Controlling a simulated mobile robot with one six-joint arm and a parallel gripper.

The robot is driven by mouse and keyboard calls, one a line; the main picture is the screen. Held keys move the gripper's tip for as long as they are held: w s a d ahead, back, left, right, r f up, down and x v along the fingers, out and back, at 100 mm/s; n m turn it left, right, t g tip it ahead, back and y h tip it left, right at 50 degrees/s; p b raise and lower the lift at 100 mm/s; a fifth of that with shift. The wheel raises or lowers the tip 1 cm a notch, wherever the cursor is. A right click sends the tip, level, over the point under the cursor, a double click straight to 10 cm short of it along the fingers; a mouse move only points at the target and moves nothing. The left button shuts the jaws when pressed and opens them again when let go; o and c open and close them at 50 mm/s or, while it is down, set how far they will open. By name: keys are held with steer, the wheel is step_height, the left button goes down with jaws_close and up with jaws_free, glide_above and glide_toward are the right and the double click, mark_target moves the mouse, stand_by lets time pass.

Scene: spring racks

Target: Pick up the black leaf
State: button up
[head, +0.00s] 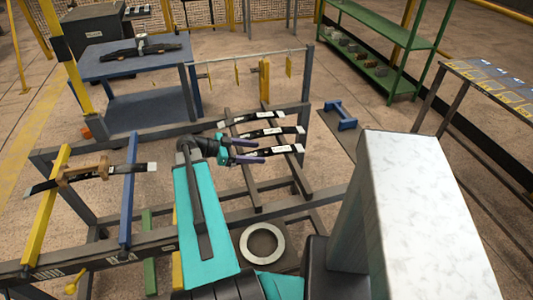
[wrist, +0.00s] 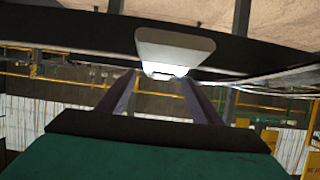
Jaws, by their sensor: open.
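Several black leaves with white labels lie across the dark rack bars right of centre in the head view: an upper one (head: 248,118), a middle one (head: 268,133) and a lower one (head: 280,151). My gripper (head: 258,151) is open, its two purple fingers pointing right at the lower leaf. In the wrist view a dark leaf (wrist: 85,40) spans the picture, with a pale block (wrist: 175,48) at its middle. My fingers (wrist: 160,85) stand apart below that block, with nothing between them. Whether they touch the leaf I cannot tell.
Another black leaf (head: 110,174) with a brown clamp (head: 85,168) rests across yellow and blue bars at left. A blue table (head: 100,70) carries one more dark leaf. A grey ring (head: 262,243) lies near my arm. Green shelves (head: 400,40) stand at back right.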

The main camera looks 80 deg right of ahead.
mark_target(263, 152)
steer(key=shift+p+x, duration=0.75)
steer(key=shift+x, duration=1.3)
steer(key=shift+r, duration=0.15)
steer(key=shift+c, duration=0.2)
jaws_close()
